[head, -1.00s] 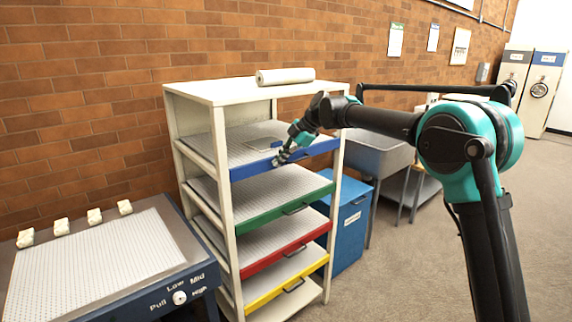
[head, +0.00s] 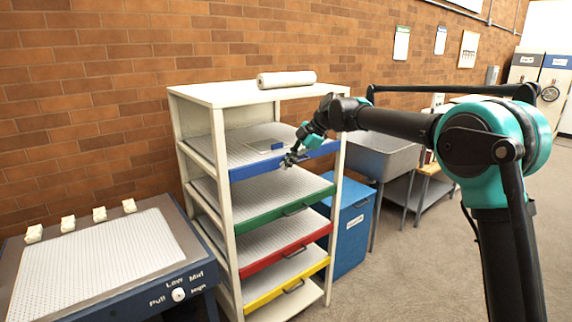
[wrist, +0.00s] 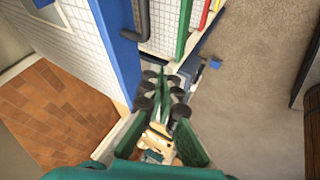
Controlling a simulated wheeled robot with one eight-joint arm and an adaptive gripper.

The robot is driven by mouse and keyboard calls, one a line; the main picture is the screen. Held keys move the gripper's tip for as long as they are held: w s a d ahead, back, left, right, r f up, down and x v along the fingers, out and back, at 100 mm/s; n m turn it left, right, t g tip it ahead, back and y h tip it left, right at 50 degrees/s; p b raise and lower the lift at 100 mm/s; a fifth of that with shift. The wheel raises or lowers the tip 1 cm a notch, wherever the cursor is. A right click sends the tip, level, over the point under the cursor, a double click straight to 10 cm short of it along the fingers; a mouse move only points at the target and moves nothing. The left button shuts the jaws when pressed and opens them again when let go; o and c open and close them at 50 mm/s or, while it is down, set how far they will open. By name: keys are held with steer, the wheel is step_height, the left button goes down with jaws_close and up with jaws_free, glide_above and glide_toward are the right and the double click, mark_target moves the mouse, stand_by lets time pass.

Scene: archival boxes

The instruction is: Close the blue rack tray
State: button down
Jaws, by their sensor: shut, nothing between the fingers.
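The blue rack tray (head: 254,168) is the top tray of a white rack (head: 222,190), with a blue front edge and a perforated light surface. It also shows in the wrist view (wrist: 117,50) as a blue bar at the upper left, with a dark handle (wrist: 66,22) near it. My gripper (head: 291,159) is at the front of the blue tray, near its right half. In the wrist view my gripper (wrist: 165,95) is shut and empty, beside the blue front; I cannot tell whether it touches.
Green (head: 283,207), red (head: 288,250) and yellow (head: 288,286) trays sit below in the rack. A white roll (head: 286,79) lies on top. A blue bin (head: 351,232) and a grey sink (head: 378,152) stand right. A perforated table (head: 100,262) stands left. The floor at right is clear.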

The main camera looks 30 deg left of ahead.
steer(key=v, duration=0.9)
steer(key=w+d+f+m+t+h, duration=0.1)
steer(key=d+f+m, duration=0.3)
steer(key=d, duration=0.5)
steer(key=w+d+f+m+t, duration=0.1)
steer(key=d+f+m, duration=0.25)
steer(key=d, duration=0.45)
steer(key=w+d+f+m+t+h, duration=0.1)
steer(key=d+f+m, duration=0.25)
steer(key=d, duration=0.55)
steer(key=s+d+f+m+t+h, duration=0.1)
steer(key=s+d+f+m, duration=0.3)
steer(key=d, duration=0.4)
steer(key=s+d+f+m+t+h, duration=0.1)
steer(key=s+d+f+m, duration=0.35)
steer(key=d, duration=0.25)
steer(key=s+d+f+m+t+h, duration=0.1)
steer(key=s+d+f+m, duration=0.25)
steer(key=d, duration=0.45)
steer(key=s+d+f+m+h, duration=0.2)
steer(key=s+d+f+m, duration=0.5)
steer(key=s+d+f, duration=0.2)
steer(key=shift+s+d+f, duration=0.2)
steer(key=shift+s+d, duration=0.3)
steer(key=shift+s, duration=0.65)
